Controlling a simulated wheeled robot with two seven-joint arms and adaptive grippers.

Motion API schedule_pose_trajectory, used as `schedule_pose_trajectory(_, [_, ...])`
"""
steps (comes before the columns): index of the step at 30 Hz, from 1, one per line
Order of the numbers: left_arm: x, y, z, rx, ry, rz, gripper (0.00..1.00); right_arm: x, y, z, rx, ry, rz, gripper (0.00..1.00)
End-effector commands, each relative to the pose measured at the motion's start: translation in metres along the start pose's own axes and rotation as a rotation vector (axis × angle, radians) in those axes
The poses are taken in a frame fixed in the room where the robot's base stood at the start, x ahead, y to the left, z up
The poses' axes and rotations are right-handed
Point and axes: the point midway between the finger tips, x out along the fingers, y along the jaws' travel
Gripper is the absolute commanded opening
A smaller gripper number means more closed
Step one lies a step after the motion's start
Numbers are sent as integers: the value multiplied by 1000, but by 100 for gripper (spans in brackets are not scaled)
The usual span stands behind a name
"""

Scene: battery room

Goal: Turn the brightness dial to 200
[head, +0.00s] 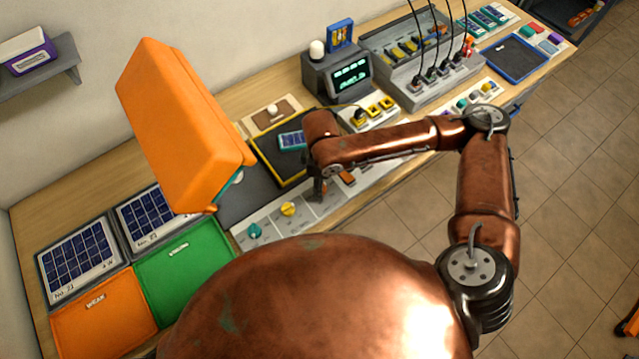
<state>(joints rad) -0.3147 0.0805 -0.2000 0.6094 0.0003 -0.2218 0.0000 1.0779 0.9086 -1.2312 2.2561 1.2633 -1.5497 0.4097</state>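A light-grey control strip (272,220) lies along the front of the bench. It carries a teal knob (254,230) and a yellow knob (288,209); their markings are too small to read, so I cannot tell which is the brightness dial. My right arm reaches in from the right, and its gripper (318,190) points down over the strip, right of the yellow knob. Its dark fingers are small and partly hidden by the wrist, so I cannot tell their opening or whether they touch anything. An orange part (347,177) sits just right of the gripper. My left gripper is out of view.
A large orange hood (176,125) stands above the bench at left. A black mat with a small solar panel (292,140) lies behind my wrist. A display box (347,75) and a cabled charger (432,60) stand behind. Green (183,262) and orange (103,312) trays lie front left.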

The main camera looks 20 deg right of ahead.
Motion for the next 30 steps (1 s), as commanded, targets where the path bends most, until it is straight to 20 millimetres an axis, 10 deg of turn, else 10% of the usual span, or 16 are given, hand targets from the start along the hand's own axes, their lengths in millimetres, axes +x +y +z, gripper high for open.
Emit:
schedule_pose_trajectory(15, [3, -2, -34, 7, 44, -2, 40, 21, 0, -2, -5, 1, 1, 47])
schedule_pose_trajectory(30, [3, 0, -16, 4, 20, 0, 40, 21, 0, -2, -4, 1, 1, 12])
